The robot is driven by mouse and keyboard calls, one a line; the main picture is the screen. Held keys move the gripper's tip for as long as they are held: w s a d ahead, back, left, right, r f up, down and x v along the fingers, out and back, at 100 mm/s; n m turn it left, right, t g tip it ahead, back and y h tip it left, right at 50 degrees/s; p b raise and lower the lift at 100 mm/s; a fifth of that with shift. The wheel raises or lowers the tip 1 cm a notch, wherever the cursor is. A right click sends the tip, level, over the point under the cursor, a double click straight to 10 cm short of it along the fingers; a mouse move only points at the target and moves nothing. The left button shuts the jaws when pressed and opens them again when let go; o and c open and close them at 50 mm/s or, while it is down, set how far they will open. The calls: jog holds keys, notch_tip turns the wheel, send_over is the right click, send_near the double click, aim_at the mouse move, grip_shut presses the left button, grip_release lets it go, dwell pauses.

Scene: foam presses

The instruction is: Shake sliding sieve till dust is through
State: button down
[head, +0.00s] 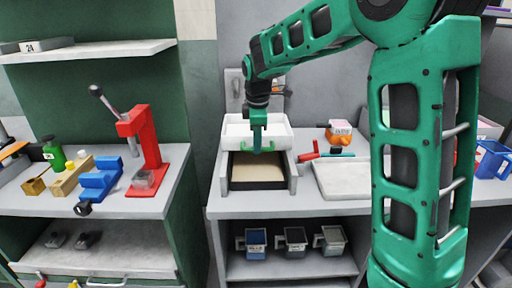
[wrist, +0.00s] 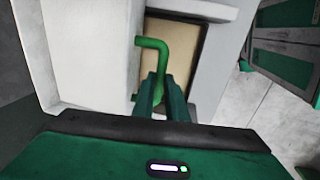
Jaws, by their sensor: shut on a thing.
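The sliding sieve is a white tray-like box (head: 238,132) at the back of its frame (head: 224,183) on the bench in the head view. A green handle (wrist: 152,43) projects from its front. My gripper (head: 258,148) reaches down at the sieve's front and is shut on the green handle; in the wrist view the fingers (wrist: 163,90) close around the handle's bar. A tan, sand-coloured bed (head: 258,170) lies in the frame in front of the sieve. The inside of the sieve is mostly hidden, so I cannot tell how much dust is in it.
A pale tray (head: 340,193) and a red tool (head: 308,156) lie right of the frame. A red lever press (head: 146,150) and a blue vise (head: 98,182) stand on the left bench. Several cups (head: 295,240) sit on the shelf below.

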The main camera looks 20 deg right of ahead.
jog(key=shift+w+r, duration=0.2)
jog(key=shift+w, duration=0.1)
jog(key=c, duration=1.8)
grip_release()
jog(key=shift+w+f, duration=0.1)
jog(key=shift+o, duration=0.2)
notch_tip(320, 180, up, 10)
jog(key=s, duration=0.2)
jog(key=shift+a+r, duration=0.25)
